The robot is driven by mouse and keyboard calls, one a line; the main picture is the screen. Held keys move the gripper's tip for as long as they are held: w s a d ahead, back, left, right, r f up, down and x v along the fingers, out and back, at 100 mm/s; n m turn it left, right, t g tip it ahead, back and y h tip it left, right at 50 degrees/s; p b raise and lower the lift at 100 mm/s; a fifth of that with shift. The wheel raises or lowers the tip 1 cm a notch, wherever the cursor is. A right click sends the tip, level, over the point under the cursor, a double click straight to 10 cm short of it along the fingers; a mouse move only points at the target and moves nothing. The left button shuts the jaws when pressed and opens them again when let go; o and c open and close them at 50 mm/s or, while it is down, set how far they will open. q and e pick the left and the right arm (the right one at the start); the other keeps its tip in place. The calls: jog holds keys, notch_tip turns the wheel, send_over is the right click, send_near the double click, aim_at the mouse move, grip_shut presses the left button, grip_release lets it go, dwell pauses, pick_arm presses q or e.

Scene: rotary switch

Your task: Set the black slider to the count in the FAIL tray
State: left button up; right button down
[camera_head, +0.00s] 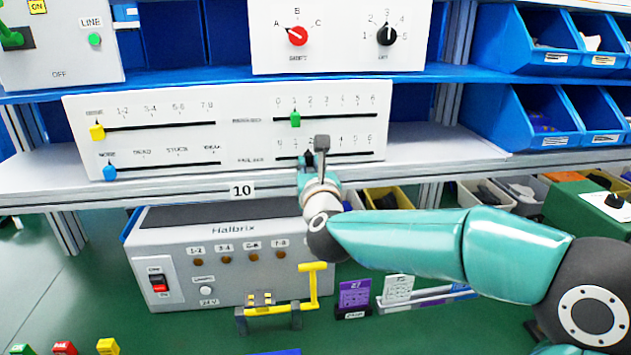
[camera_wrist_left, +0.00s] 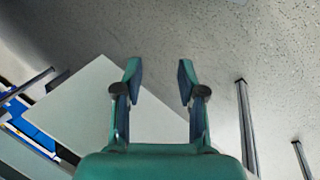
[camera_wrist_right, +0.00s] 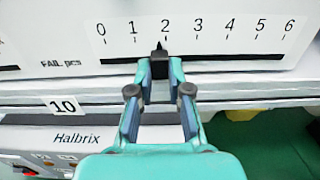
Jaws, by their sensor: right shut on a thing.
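The black slider (camera_wrist_right: 160,50) sits on the lower right slot of the white panel, under the "FAIL pcs" scale (camera_wrist_right: 200,27) that runs from 0 to 6. In the right wrist view its pointer stands just left of the 2 mark. My right gripper (camera_wrist_right: 160,70) is shut on the slider from the front. In the head view the slider (camera_head: 308,156) shows just above my right gripper (camera_head: 307,166). My left gripper (camera_wrist_left: 157,75) is open and empty, seen only in its own wrist view.
The same panel carries a green slider (camera_head: 295,118), a yellow slider (camera_head: 97,130) and a blue slider (camera_head: 109,170). Below stand the Halbrix box (camera_head: 220,255) and a yellow-handled clamp (camera_head: 300,295). Blue bins (camera_head: 545,120) stand at the right.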

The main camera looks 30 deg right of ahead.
jog(key=shift+s+d, duration=0.1)
jog(key=shift+d, duration=0.15)
jog(key=c, duration=1.1)
grip_release()
jog(key=v, duration=1.2)
